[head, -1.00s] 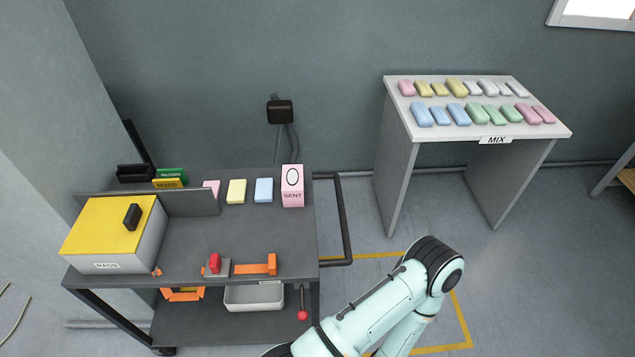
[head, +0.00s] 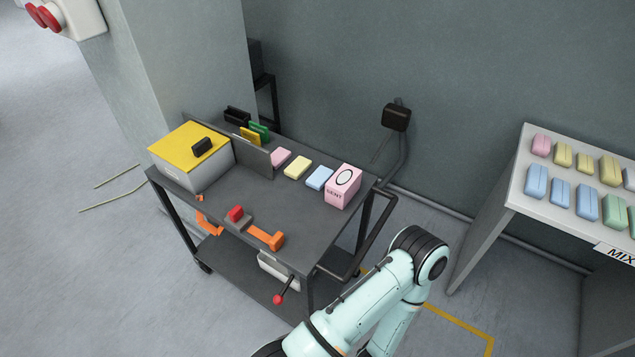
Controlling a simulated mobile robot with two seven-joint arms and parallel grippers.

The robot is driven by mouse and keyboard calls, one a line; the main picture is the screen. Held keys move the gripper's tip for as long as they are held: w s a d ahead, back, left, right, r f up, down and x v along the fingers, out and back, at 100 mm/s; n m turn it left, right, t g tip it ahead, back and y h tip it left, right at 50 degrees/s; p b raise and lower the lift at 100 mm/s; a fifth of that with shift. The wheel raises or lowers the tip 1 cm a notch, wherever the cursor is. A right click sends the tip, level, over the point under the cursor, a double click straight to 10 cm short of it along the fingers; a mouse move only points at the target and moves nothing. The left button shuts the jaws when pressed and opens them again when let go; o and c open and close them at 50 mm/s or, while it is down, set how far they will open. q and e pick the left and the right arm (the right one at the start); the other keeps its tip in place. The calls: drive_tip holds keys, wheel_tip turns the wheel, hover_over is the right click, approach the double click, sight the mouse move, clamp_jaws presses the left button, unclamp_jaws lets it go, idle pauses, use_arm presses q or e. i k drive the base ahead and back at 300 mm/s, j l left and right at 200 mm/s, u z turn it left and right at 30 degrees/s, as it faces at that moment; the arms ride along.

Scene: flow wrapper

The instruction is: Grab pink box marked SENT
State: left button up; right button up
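The pink box marked SENT (head: 343,187) stands upright on the right end of the dark cart's top (head: 285,218), with a black oval ring on its face. A blue bar (head: 319,178) lies just left of it, apart from it. One of my arms, pale teal, reaches in from the bottom of the head view, right of the cart. No gripper shows in the head view, and nothing is seen touching the box.
On the cart are a yellow-lidded box (head: 188,145), a yellow bar (head: 298,167), a pink bar (head: 280,158) and an orange-handled tool (head: 264,237). The cart's black handle (head: 372,238) sticks out on the right. A white MIX table (head: 520,205) with several bars stands further right.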

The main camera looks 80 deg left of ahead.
sight(340, 189)
drive_tip(key=i+j+u, duration=0.15)
drive_tip(key=i+u, duration=0.2)
drive_tip(key=i, duration=0.35)
drive_tip(key=i+u, duration=0.35)
drive_tip(key=i, duration=0.4)
drive_tip(key=i+u, duration=0.35)
drive_tip(key=i+l+u, duration=0.1)
drive_tip(key=u, duration=0.25)
drive_tip(key=i+l+u, duration=0.2)
drive_tip(key=u, duration=2)
drive_tip(key=i+l, duration=0.05)
